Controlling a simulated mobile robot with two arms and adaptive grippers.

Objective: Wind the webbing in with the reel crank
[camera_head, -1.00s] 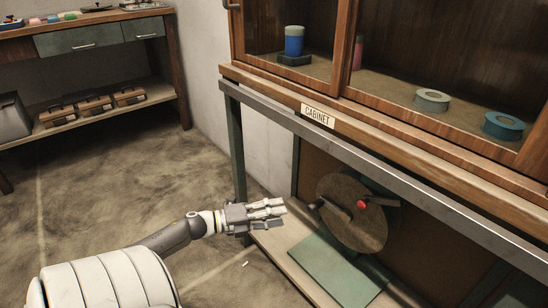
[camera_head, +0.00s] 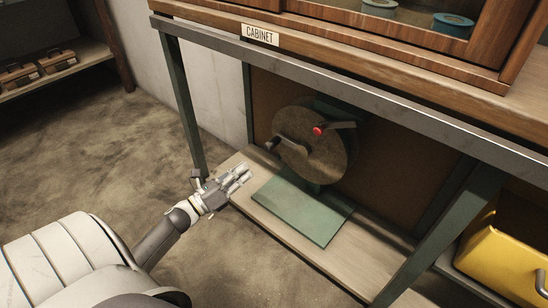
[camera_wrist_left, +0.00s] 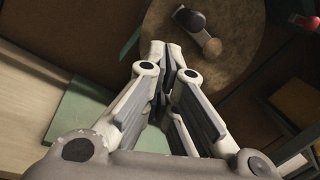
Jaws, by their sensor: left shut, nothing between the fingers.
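The reel (camera_head: 315,150) is a round brown disc under the cabinet, on a green base plate (camera_head: 303,209). No webbing can be made out. My right gripper is not seen.
A wooden cabinet labelled CABINET (camera_head: 260,35) sits on a steel-edged bench above the reel. Green bench legs (camera_head: 184,110) stand to the left and right (camera_head: 440,235). A yellow bin (camera_head: 505,250) is at the right. The floor at left is open.

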